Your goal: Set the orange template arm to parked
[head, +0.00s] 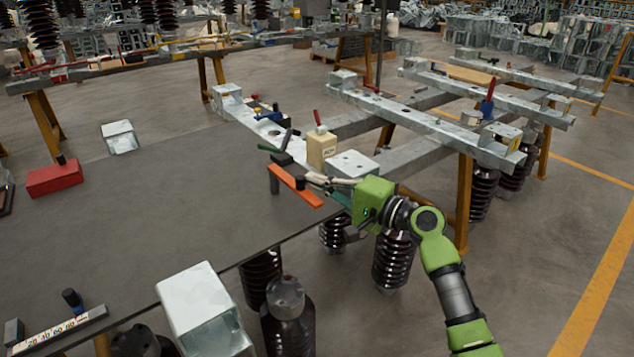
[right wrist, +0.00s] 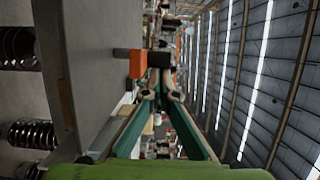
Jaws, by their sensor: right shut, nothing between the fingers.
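The orange template arm (head: 296,187) is a flat bar beside a dark post (head: 275,180) near the right edge of the dark table. It slants from upper left to lower right in the head view. In the right wrist view its orange end (right wrist: 138,64) shows just beyond the fingers, beside a black block (right wrist: 160,59). My right gripper (head: 309,181) is shut and empty, its fingertips close to the bar. I cannot tell whether they touch it. The fingers (right wrist: 163,94) also show in the right wrist view. My left gripper is not in view.
A beige box (head: 321,148) and a grey metal block (head: 353,164) stand close behind the gripper. Steel beams on orange trestles lie behind.

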